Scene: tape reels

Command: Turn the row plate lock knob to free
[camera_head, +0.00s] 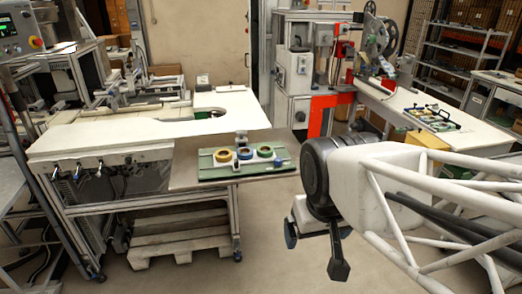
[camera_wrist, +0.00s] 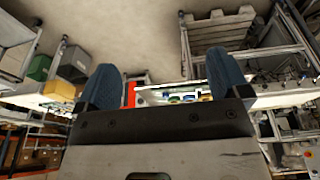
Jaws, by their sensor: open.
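The green row plate (camera_head: 210,173) lies on the brown front shelf of the white workbench, left of my gripper. Three tape reels sit on it in a row: a yellow-orange one (camera_head: 223,156), a bluish one (camera_head: 245,153) and a yellow one (camera_head: 265,151). Small pale and blue parts stand along its front, and a small upright fitting (camera_head: 241,136) stands behind it. I cannot tell which is the lock knob or how it is turned. My gripper (camera_head: 315,250) is open and empty, right of the shelf and apart from it. In the wrist view its two blue fingers (camera_wrist: 165,80) are spread.
The white workbench top (camera_head: 120,135) extends left of the plate. A wooden pallet (camera_head: 180,240) lies beneath it. A red and grey machine (camera_head: 325,100) and another bench with coloured parts (camera_head: 430,118) stand behind my arm. The floor between gripper and shelf looks clear.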

